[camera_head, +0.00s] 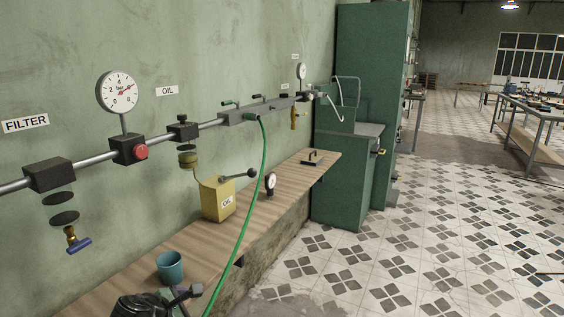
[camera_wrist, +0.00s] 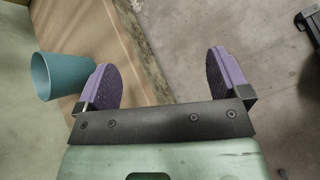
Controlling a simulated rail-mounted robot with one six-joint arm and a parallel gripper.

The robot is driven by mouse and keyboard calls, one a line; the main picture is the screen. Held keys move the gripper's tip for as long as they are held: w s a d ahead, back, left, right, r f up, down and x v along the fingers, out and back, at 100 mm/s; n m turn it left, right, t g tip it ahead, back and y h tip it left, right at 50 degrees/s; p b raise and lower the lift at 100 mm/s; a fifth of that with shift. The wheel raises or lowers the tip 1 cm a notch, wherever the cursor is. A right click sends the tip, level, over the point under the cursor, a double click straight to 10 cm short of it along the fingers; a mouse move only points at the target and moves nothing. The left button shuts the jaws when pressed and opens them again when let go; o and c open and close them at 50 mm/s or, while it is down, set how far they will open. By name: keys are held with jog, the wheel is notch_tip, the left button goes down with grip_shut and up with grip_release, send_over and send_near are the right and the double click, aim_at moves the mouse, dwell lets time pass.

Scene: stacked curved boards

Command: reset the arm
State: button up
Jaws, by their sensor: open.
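My gripper (camera_wrist: 163,78) shows in the wrist view with its two purple-padded fingers wide apart. Nothing is between them; floor and the wooden bench edge show behind the gap. A teal cup (camera_wrist: 52,78) is just left of the left finger, partly covered by it; I cannot tell whether they touch. In the head view the same cup (camera_head: 170,268) stands upright near the front of the wooden bench (camera_head: 122,284). A dark part of my arm shows at the bottom edge there, close to the cup; the fingertips are not clear in that view.
A pipe with a pressure gauge (camera_head: 119,92) and a blue-handled valve (camera_head: 78,243) runs along the wall. The tiled floor (camera_head: 420,240) at right is open.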

jog(key=w+d+f+m+g, duration=0.1)
jog(key=d+m+g, duration=0.15)
jog(key=d, duration=0.45)
jog(key=w+d+f+m+g, duration=0.1)
jog(key=w+d+f+m, duration=0.1)
jog(key=d+m, duration=0.35)
jog(key=s+d+f+m+g+y, duration=0.3)
jog(key=d+m, duration=0.5)
jog(key=d, duration=0.7)
jog(key=s+d+m+g+y, duration=0.1)
jog(key=s+d+m+g, duration=0.2)
jog(key=s+d+m, duration=0.8)
jog(key=w+d+r+n+p, duration=0.1)
jog(key=w+r+p, duration=0.1)
jog(key=r+p, duration=0.5)
jog(key=w+d+r+n+p, duration=0.1)
jog(key=w+d+r+p, duration=0.1)
jog(key=r+p, duration=0.6)
jog(key=shift+w+d+y, duration=0.15)
jog(key=shift+w+y, duration=0.15)
jog(key=shift+w, duration=0.55)
jog(key=shift+t, duration=0.25)
